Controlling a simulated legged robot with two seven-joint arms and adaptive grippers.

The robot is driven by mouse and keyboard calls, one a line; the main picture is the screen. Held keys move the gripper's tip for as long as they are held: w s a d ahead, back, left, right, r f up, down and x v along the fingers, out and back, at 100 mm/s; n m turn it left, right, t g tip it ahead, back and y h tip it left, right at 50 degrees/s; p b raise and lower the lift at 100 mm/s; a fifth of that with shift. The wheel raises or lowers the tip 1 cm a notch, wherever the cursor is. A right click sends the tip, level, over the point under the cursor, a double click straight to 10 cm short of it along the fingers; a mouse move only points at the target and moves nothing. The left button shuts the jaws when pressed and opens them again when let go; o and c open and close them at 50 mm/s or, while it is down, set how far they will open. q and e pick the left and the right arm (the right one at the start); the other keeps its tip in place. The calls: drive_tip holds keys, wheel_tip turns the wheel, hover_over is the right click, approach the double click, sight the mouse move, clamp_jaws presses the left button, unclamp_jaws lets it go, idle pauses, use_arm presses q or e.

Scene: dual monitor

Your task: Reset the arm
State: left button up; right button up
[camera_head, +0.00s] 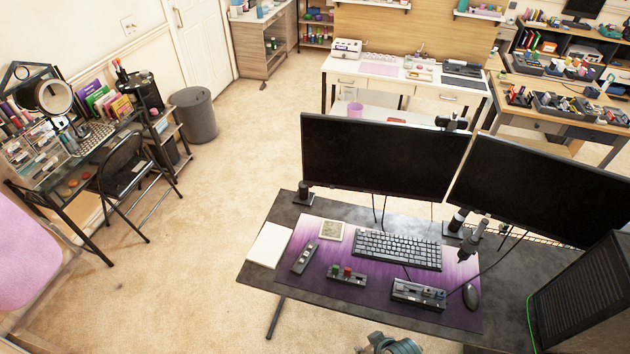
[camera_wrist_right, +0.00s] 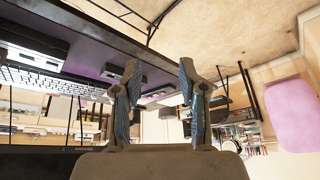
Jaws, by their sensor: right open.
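My right gripper (camera_head: 392,343) shows only as a teal and grey piece at the bottom edge of the head view, in front of the desk. In the right wrist view my right gripper (camera_wrist_right: 160,80) has its two fingers spread apart, with nothing between them. That view looks upside down, with the desk edge at upper left. The dark desk (camera_head: 262,277) carries a purple mat (camera_head: 375,297). My left gripper is not in view.
On the desk are two black monitors (camera_head: 385,158), a keyboard (camera_head: 398,250), a mouse (camera_head: 471,296), small control boxes (camera_head: 419,294) and a white pad (camera_head: 269,244). A black computer tower (camera_head: 585,300) stands at the right. Carpet (camera_head: 190,270) left of the desk is clear.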

drive_tip(key=s+d+m+h, duration=0.2)
drive_tip(key=s+d+m, duration=0.2)
drive_tip(key=s+d, duration=0.2)
drive_tip(key=s+f+g+b, duration=0.2)
drive_tip(key=s+f, duration=0.1)
drive_tip(key=f, duration=2.8)
drive_tip(key=s+d+f, duration=0.1)
drive_tip(key=s+f, duration=0.6)
drive_tip(key=s, duration=0.1)
drive_tip(key=s+d+f+g, duration=0.1)
drive_tip(key=s+d+f, duration=0.1)
drive_tip(key=s+f, duration=0.5)
drive_tip(key=shift+s+d+f+n+h+b, duration=0.2)
drive_tip(key=shift+s+d+n+h+b, duration=0.15)
drive_tip(key=shift+s, duration=0.35)
